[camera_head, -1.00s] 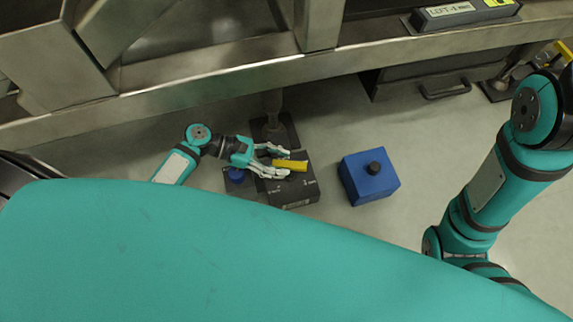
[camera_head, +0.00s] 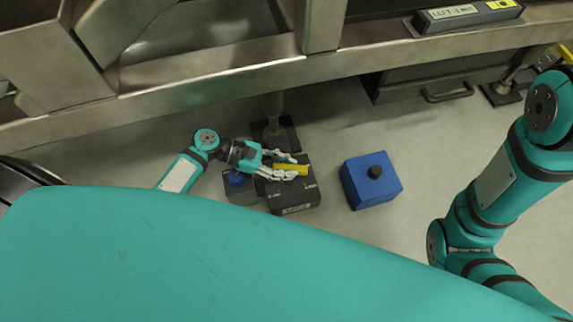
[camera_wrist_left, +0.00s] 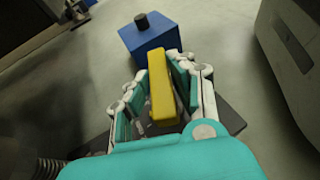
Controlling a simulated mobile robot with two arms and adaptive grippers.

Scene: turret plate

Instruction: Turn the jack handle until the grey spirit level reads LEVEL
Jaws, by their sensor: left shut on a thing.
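The yellow jack handle (camera_head: 291,170) sits on top of a dark jack box (camera_head: 296,203) on the floor. My left gripper (camera_head: 284,170) is shut on the handle. In the left wrist view its fingers (camera_wrist_left: 158,90) stand on both sides of the yellow bar (camera_wrist_left: 161,84), and the box is mostly hidden. The grey spirit level (camera_head: 468,15) lies on the metal frame at the top right. Its white label begins with "LEFT"; the rest is too small to read surely. My right arm shows at the right, but its gripper is out of view.
A blue box with a black knob (camera_head: 370,190) stands right of the jack; it also shows in the left wrist view (camera_wrist_left: 150,38). A metal post (camera_head: 273,107) stands behind the jack. The frame beam (camera_head: 190,88) crosses above. Floor lies clear around the blue box.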

